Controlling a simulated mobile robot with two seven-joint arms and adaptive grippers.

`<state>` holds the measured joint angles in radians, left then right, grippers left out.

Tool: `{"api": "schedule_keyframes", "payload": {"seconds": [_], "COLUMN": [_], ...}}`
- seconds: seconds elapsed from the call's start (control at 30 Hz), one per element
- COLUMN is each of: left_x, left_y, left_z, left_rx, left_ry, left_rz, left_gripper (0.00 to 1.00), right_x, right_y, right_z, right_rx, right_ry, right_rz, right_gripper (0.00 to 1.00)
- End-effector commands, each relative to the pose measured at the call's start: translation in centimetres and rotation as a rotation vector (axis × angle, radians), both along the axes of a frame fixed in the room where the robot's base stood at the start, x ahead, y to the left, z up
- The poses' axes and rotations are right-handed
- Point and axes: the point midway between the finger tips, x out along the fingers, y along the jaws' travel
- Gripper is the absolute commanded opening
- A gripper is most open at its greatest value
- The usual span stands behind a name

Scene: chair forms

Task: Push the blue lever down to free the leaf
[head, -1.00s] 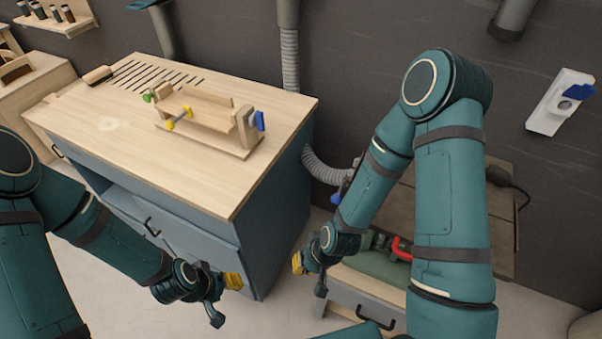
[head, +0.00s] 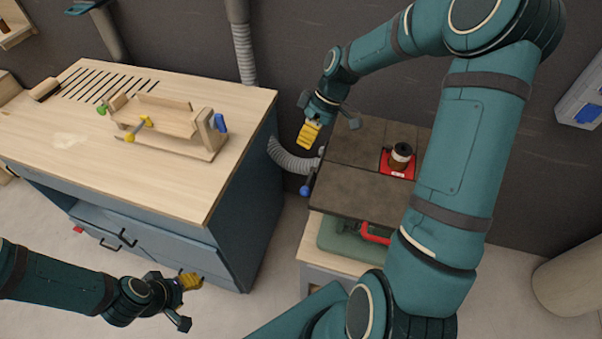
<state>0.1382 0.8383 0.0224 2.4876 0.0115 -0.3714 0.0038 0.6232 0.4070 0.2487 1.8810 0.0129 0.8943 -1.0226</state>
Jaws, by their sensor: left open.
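A blue-ended lever (head: 305,190) sticks out at the left edge of a low stand with a dark, seamed top (head: 350,190). I cannot tell which panel of the top is the leaf. My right gripper (head: 308,135), with yellow fingertips, hangs at the top's far left corner. In the picture it is above the lever and apart from it. Its fingers overlap in this view, so its opening is unclear. My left gripper (head: 190,281) is open and empty, low in front of the blue cabinet.
A brown-and-white spool-like object (head: 400,155) stands on a red patch of the dark top. A red handle (head: 375,234) shows beneath it. The workbench (head: 190,180) at left carries a wooden jig (head: 165,120) with a blue piece. A grey hose (head: 290,158) runs between bench and stand.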

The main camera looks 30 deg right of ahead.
Motion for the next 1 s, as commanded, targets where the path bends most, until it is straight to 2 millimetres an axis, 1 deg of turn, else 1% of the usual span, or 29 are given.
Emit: {"api": "schedule_keyframes", "payload": {"seconds": [0.03, 0.17, 0.47, 0.57, 0.67, 0.77, 1.0], "left_x": [0.0, 0.0, 0.0, 0.0, 0.0, 0.0, 0.0], "left_y": [0.0, 0.0, 0.0, 0.0, 0.0, 0.0, 0.0], "left_z": [0.1, 0.2, 0.1, 0.1, 0.0, -0.1, -0.4], "left_rx": [0.0, 0.0, 0.0, 0.0, 0.0, 0.0, 0.001], "left_ry": [-0.001, -0.001, -0.001, -0.001, 0.0, 0.0, 0.001], "left_rz": [0.0, 0.0, 0.001, 0.001, 0.001, 0.001, 0.001], "left_gripper": [0.47, 0.47, 0.47, 0.47, 0.47, 0.47, 0.47], "right_x": [-0.1, -0.2, -0.2, -0.2, -0.3, -0.3, -0.3], "right_y": [-0.5, -1.0, -0.9, -0.8, -0.3, 0.5, 2.7], "right_z": [0.7, 1.4, 1.3, 0.9, -0.1, -1.6, -5.8], "right_rx": [0.0, 0.003, 0.003, 0.004, 0.005, 0.005, 0.007], "right_ry": [-0.004, -0.007, -0.006, -0.005, -0.002, -0.003, -0.001], "right_rz": [0.01, 0.031, 0.032, 0.032, 0.033, 0.034, 0.034], "right_gripper": [0.0, 0.0, 0.0, 0.0, 0.0, 0.0, 0.0]}}
